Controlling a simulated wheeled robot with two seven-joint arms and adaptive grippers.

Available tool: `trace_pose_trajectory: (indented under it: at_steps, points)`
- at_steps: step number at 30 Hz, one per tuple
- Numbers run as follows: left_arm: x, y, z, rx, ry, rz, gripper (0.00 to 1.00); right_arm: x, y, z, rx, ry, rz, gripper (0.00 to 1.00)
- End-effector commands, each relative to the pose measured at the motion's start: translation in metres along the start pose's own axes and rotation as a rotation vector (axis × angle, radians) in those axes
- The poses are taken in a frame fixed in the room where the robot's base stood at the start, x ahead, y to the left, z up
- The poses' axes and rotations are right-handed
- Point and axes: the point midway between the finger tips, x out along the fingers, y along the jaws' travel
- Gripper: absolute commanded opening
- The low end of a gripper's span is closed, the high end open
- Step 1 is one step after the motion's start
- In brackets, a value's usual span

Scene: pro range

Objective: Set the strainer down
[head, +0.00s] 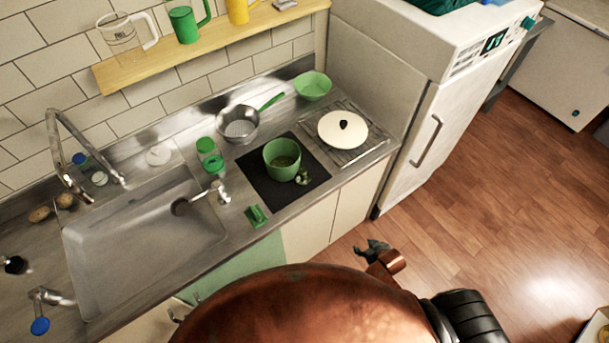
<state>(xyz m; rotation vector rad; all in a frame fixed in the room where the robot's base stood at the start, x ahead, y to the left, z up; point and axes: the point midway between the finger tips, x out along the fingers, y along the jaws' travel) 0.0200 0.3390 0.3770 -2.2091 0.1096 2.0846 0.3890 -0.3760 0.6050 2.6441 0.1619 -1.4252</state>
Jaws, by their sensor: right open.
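The strainer (238,126) is a round metal mesh bowl with a green handle (272,101) pointing up and right. It sits on the steel counter near the back wall, behind the dark mat, with no gripper touching it. My right gripper (371,249) is small and grey at the end of a copper-coloured arm link. It is open and looks empty, off the counter's front side over the floor, well apart from the strainer. My left gripper is not in view.
A green pot (282,171) stands on the dark mat (258,187). A white lidded pan (335,137) sits on a rack at right. Green jars (214,164), a green bowl (312,86), a sink (150,240) and a ladle (183,207) are nearby. A fridge (430,140) stands right.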

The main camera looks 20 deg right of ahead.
Motion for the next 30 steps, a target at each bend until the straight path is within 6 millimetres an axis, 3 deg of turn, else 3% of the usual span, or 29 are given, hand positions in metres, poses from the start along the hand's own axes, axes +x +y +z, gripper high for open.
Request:
trace_pose_trajectory:
  at_steps: [1, 3, 6, 9, 15, 21, 30]
  points:
    - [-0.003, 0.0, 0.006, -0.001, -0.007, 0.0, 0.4, -0.021, -0.002, -0.044, -0.018, 0.056, -0.014, 0.43]
    - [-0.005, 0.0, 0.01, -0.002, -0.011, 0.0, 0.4, -0.047, -0.008, -0.091, -0.035, 0.114, -0.038, 0.43]
    - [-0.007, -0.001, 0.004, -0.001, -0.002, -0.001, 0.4, -0.083, -0.022, -0.143, -0.06, 0.18, -0.073, 0.43]
    - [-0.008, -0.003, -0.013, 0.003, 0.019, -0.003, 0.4, -0.118, -0.037, -0.183, -0.086, 0.234, -0.106, 0.43]
    - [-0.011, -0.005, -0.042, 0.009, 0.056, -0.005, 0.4, -0.187, -0.07, -0.24, -0.139, 0.324, -0.172, 0.43]
    - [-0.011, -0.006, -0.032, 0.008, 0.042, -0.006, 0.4, -0.211, -0.091, -0.296, -0.203, 0.464, -0.271, 0.43]
    - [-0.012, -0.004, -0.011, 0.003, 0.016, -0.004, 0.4, -0.235, -0.108, -0.342, -0.243, 0.595, -0.384, 0.43]
